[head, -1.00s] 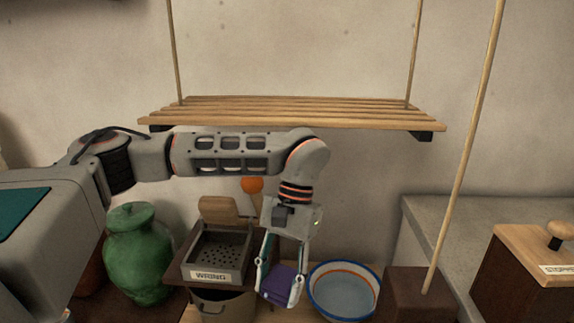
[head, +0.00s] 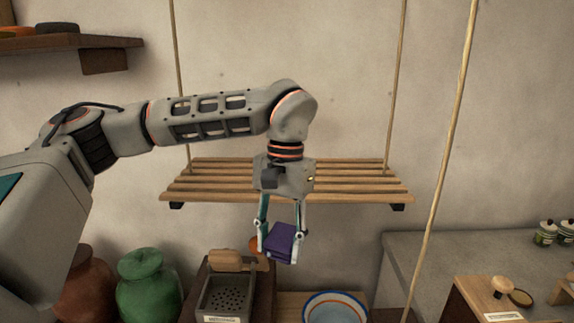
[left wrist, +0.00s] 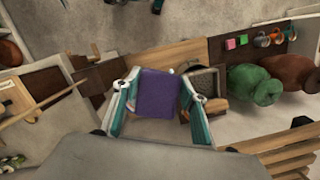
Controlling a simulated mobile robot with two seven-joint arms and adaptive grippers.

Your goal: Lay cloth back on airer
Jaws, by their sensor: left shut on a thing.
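The cloth (head: 283,242) is a small folded purple bundle. My left gripper (head: 279,247) points down and is shut on it, one finger on each side. The cloth also fills the space between the fingers in the left wrist view (left wrist: 157,92). The airer (head: 190,185) is a slatted wooden rack hung on ropes against the wall. In the head view the gripper and cloth appear in front of the airer, with the cloth below its front edge in the picture. No cloth shows on the slats. My right gripper is not in view.
Below stand a green jar (head: 149,287), a brown jar (head: 86,288), a perforated wringing box (head: 228,297) and a white basin with a blue rim (head: 335,310). A rope (head: 447,140) runs up at the right. A shelf (head: 70,43) is at upper left.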

